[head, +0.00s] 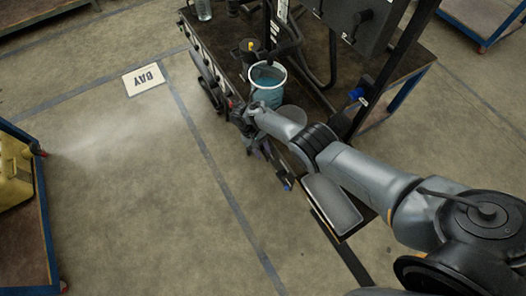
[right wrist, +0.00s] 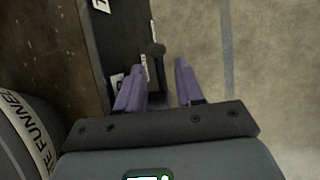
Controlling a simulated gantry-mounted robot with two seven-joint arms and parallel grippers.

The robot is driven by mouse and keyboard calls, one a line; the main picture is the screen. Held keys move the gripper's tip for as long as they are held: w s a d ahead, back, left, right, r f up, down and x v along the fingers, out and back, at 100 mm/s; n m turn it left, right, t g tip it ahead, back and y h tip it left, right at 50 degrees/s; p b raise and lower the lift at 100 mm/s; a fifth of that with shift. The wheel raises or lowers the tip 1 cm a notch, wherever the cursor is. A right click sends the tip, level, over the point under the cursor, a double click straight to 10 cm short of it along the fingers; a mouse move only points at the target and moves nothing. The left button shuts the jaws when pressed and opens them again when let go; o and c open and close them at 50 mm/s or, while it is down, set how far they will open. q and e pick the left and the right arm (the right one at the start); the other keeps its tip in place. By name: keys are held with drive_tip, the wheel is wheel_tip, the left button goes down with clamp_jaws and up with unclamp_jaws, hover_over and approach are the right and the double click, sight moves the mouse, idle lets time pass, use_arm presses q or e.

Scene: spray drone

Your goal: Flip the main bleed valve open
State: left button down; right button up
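My right gripper (head: 243,118) is at the front edge of the dark bench, just below the blue-filled container in the head view. In the right wrist view its two purple fingers (right wrist: 158,90) are apart. A dark lever with a rounded end (right wrist: 157,52), which may be the main bleed valve handle, shows between and just beyond the fingertips. I cannot tell whether either finger touches it. White labels sit beside it on the dark panel (right wrist: 125,45). In the head view my arm and gripper hide the valve area. My left gripper is not in view.
The translucent container with blue liquid (head: 267,88) stands close behind my right gripper. A funnel with a printed label (right wrist: 25,130) is at the left in the right wrist view. A yellow jug (head: 14,172) is on a cart at far left. Open floor lies between, with faint mist.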

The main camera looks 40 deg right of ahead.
drive_tip(key=p+v, duration=0.1)
drive_tip(key=v, duration=0.9)
drive_tip(key=shift+p, duration=0.4)
drive_tip(key=shift+f, duration=0.1)
